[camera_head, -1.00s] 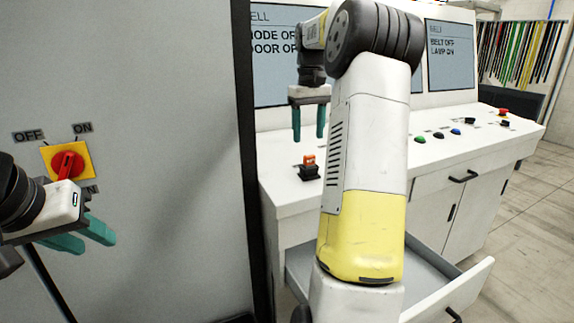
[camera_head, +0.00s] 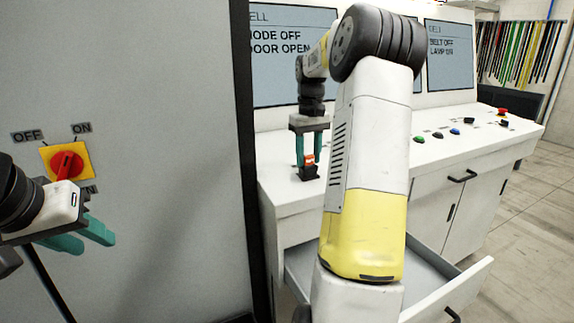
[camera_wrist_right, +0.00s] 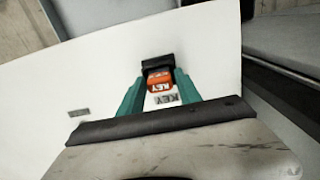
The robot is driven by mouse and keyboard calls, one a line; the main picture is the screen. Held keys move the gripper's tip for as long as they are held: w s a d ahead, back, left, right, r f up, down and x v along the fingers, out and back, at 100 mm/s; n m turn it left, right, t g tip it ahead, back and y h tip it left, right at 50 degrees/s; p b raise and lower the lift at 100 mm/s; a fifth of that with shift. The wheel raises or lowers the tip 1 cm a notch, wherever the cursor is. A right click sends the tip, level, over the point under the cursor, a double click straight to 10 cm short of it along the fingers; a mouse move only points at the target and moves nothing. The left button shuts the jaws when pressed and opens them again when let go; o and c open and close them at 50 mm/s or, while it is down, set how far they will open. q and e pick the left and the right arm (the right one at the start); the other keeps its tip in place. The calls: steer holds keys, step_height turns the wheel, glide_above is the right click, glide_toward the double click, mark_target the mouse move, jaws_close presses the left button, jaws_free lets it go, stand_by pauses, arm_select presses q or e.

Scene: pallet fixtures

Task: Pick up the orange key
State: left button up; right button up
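The orange key (camera_head: 308,158) stands upright in a small black holder (camera_head: 308,173) on the white console top.
A red rotary switch (camera_head: 66,165) on a yellow plate is on the grey cabinet near my left gripper. The console (camera_head: 285,195) carries several buttons at the right and screens behind. An open drawer (camera_head: 450,290) sticks out below it. My right arm hides part of the console.

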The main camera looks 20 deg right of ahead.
jaws_close()
steer(key=shift+r, duration=0.1)
